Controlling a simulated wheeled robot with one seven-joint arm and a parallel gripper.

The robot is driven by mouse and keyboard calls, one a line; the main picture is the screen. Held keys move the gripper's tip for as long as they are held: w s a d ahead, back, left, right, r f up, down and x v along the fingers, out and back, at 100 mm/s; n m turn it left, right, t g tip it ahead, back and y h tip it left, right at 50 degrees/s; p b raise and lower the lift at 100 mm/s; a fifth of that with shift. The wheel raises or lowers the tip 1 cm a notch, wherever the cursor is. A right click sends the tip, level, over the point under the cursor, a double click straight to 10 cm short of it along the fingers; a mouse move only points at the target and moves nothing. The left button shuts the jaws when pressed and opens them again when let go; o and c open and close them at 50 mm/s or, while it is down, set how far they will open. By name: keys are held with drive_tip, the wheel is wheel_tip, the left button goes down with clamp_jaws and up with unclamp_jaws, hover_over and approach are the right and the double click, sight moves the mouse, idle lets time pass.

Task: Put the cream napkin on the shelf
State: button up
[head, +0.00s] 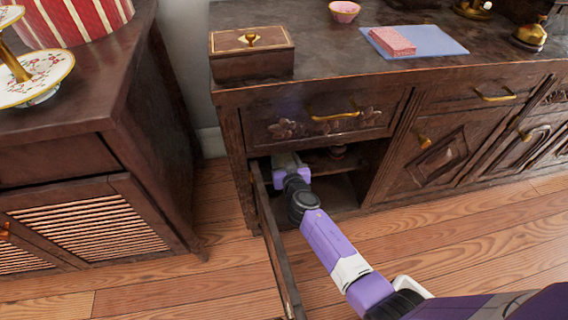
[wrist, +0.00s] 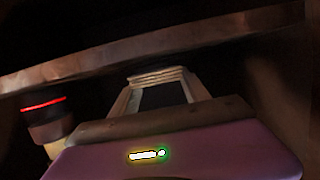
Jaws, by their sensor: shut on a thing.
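My gripper (head: 287,162) reaches through the open cabinet door into the left compartment of the dark wooden cabinet; its tips are hard to see in the head view. In the wrist view my gripper (wrist: 160,88) is shut on the cream napkin (wrist: 156,75), a small layered folded stack at the fingertips. A wooden board, seemingly the shelf (wrist: 150,48), crosses the wrist picture just above the napkin. In the head view the shelf (head: 325,164) shows inside the compartment. I cannot tell whether the napkin touches it.
A dark jar-like thing with a red band (wrist: 45,118) is left of my gripper. A small reddish thing (head: 338,151) sits inside the compartment. The open door (head: 277,245) stands close left of my arm.

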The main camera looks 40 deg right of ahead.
drive_tip(key=shift+w+d+f, duration=0.1)
drive_tip(key=shift+w+f, duration=0.1)
drive_tip(key=shift+f, duration=0.4)
drive_tip(key=shift+f+b, duration=0.15)
drive_tip(key=shift+b, duration=0.15)
drive_tip(key=o, duration=1.4)
drive_tip(key=shift+r+p, duration=0.3)
drive_tip(key=shift+p, duration=0.05)
drive_tip(key=p+v, duration=0.2)
drive_tip(key=v, duration=1)
drive_tip(key=shift+f, duration=0.1)
